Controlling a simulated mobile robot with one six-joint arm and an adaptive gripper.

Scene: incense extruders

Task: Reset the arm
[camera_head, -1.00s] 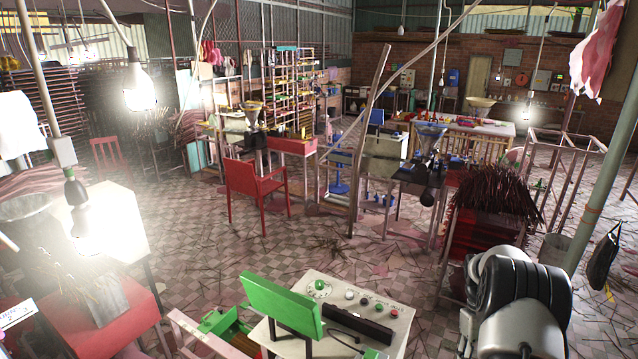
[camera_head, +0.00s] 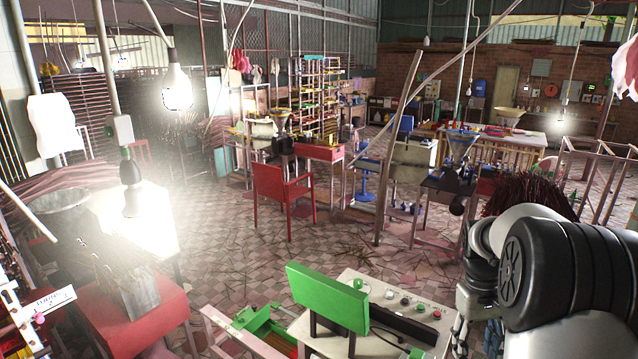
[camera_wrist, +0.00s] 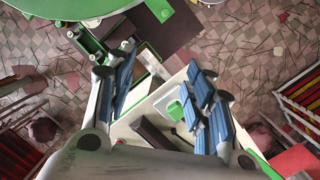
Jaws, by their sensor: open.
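My gripper (camera_wrist: 164,88) shows in the wrist view with its two blue-padded fingers spread wide and nothing between them. It points down over a white-topped table, and its height above it is hard to judge. In the head view my arm rises at the lower right, and the gripper end is mostly hidden at the bottom edge. The white control table (camera_head: 408,278), with knobs and a dark bar, stands just left of my arm.
A red chair (camera_head: 284,196) stands mid-floor near the extruder benches. A red table (camera_head: 112,318) is at lower left. A bare bulb (camera_head: 176,93) hangs at upper left. A metal frame rack (camera_head: 597,180) stands behind my arm. The tiled floor (camera_head: 330,245) in the middle is mostly clear.

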